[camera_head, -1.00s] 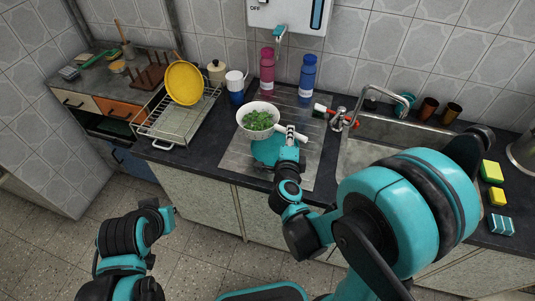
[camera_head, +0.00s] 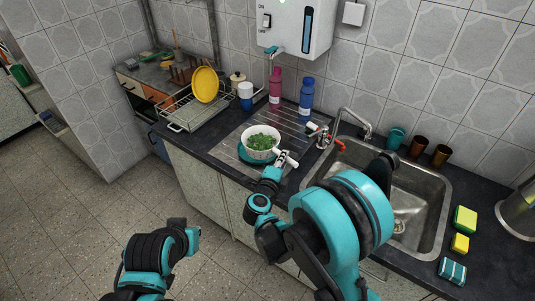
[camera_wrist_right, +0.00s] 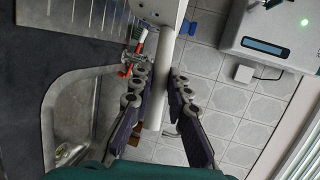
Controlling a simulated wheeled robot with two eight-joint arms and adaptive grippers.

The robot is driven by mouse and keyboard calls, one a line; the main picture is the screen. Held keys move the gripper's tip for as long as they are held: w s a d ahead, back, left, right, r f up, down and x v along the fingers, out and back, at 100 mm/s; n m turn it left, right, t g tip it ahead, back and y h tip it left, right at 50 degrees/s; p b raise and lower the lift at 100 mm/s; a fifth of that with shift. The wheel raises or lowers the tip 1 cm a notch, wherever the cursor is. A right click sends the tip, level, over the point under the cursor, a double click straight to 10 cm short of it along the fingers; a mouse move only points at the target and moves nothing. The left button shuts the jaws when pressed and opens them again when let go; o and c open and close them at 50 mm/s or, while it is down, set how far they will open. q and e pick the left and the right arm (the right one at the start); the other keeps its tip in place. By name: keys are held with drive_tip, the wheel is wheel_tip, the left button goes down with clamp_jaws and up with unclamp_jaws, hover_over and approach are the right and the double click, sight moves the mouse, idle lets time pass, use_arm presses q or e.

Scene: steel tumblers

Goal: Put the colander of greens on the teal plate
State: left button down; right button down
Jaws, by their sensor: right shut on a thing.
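The white colander (camera_head: 249,148) with the greens (camera_head: 262,140) in it is over the teal plate (camera_head: 244,156) on the ribbed steel drainboard. A strip of the plate shows below the colander's left side; the rest is hidden. I cannot tell whether the colander touches the plate. My right gripper (camera_head: 283,160) is shut on the colander's white handle, which runs between its fingers in the wrist view (camera_wrist_right: 157,92). The colander looks about level. My left gripper (camera_head: 187,236) is low over the floor, away from the counter; its jaw opening is unclear.
A red bottle (camera_head: 275,88) and a blue bottle (camera_head: 306,95) stand behind the colander. A faucet (camera_head: 352,118) and sink (camera_head: 425,195) lie to the right. A dish rack (camera_head: 190,112) with a yellow plate (camera_head: 205,84) stands left. Sponges (camera_head: 465,220) lie far right.

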drive_tip(key=shift+w+a+f+b, duration=0.25)
drive_tip(key=shift+w+f+b, duration=0.6)
drive_tip(key=shift+w+f, duration=0.95)
drive_tip(key=shift+w+a+f+b, duration=0.2)
drive_tip(key=shift+w+f+b, duration=0.7)
drive_tip(key=shift+w+f, duration=0.9)
drive_tip(key=shift+w+a+f+b, duration=0.25)
drive_tip(key=shift+w+f+b, duration=0.6)
drive_tip(key=shift+w+f, duration=0.95)
drive_tip(key=shift+r, duration=0.1)
drive_tip(key=c, duration=1.7)
unclamp_jaws()
drive_tip(key=shift+f, duration=0.2)
drive_tip(key=shift+o, duration=1.2)
